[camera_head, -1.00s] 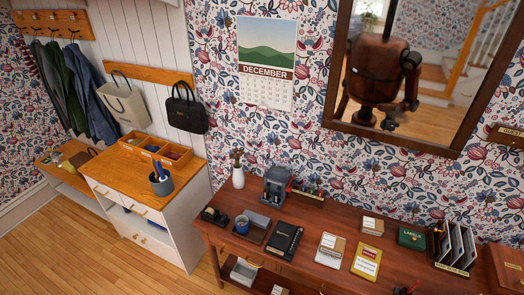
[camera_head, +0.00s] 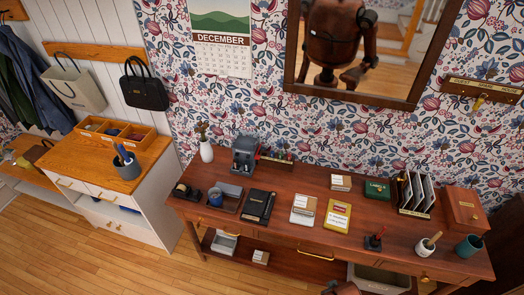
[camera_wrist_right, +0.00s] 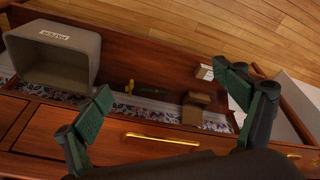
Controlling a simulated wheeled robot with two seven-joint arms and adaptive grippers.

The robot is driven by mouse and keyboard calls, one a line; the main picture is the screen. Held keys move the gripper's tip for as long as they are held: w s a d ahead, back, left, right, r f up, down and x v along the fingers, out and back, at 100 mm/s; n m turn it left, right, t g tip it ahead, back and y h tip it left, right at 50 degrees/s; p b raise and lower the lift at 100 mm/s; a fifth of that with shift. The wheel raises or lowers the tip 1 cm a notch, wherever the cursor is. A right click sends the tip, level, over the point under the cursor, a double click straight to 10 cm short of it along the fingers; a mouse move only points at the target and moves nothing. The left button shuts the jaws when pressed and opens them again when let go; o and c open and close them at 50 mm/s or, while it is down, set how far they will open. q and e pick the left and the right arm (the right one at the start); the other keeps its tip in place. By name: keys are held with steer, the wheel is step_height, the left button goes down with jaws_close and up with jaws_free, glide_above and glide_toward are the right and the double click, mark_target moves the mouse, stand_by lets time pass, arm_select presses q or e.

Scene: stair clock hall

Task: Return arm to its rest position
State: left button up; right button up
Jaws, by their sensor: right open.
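My right gripper (camera_wrist_right: 163,82) shows in the right wrist view, with its two green-padded fingers spread wide and nothing between them. It is in front of the long wooden table, near a drawer front with a brass handle (camera_wrist_right: 160,138). Beyond the fingers is the table's lower shelf. In the head view only a small copper-brown piece of my arm shows at the bottom edge, in front of the table (camera_head: 290,185). The right gripper itself is not visible there. My left gripper is in neither view.
A grey bin (camera_wrist_right: 50,58) and small cardboard boxes (camera_wrist_right: 195,108) are on the lower shelf. Wooden floor (camera_head: 130,265) is clear at front left.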

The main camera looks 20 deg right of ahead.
steer(key=s+a+f+g, duration=0.1)
steer(key=s+f, duration=0.2)
steer(key=f, duration=0.8)
steer(key=s+f, duration=0.3)
steer(key=f, duration=0.8)
steer(key=s+f+n+g+b, duration=0.1)
steer(key=s+f, duration=1.3)
steer(key=s, duration=0.2)
steer(key=shift+y, duration=0.3)
